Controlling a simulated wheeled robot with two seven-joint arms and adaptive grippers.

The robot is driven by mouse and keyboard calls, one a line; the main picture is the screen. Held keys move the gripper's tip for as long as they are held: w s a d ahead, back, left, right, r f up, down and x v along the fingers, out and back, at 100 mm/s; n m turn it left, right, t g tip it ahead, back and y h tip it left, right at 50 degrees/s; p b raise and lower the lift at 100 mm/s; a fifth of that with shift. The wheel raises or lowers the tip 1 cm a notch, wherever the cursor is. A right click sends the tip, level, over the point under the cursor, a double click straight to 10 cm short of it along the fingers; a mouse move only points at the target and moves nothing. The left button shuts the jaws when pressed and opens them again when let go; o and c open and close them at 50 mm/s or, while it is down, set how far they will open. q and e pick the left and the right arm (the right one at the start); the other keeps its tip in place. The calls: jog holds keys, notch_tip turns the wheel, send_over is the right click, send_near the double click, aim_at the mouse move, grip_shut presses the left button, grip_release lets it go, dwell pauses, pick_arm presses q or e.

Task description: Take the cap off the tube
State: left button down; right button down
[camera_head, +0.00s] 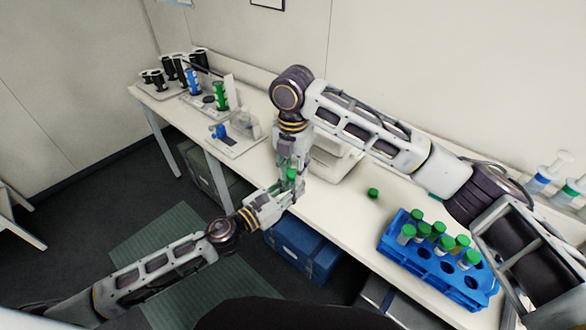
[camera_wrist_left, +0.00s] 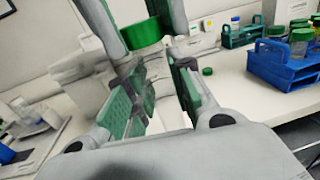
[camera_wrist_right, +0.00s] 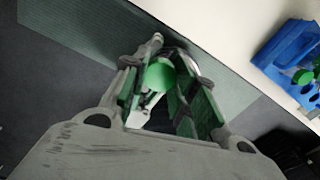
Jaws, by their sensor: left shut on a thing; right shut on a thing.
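A clear tube (camera_wrist_left: 146,92) stands between the green-padded fingers of my left gripper (camera_head: 280,197), most of it hidden by them. My left gripper is shut on it, in front of the table edge. A green cap (camera_head: 291,174) sits just above, between the fingertips of my right gripper (camera_head: 290,166), which points down and is shut on it. The cap shows at the top of the left wrist view (camera_wrist_left: 146,34) and between the fingers in the right wrist view (camera_wrist_right: 160,74). I cannot tell whether cap and tube still touch.
A loose green cap (camera_head: 373,193) lies on the white table (camera_head: 345,215). A blue rack (camera_head: 432,266) with several green-capped tubes stands to its right. Trays with bottles (camera_head: 220,97) stand at the far left. A blue box (camera_head: 300,250) sits under the table.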

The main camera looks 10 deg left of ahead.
jog(key=shift+r, duration=1.15)
dwell(0.5)
jog(key=shift+r, duration=1.95)
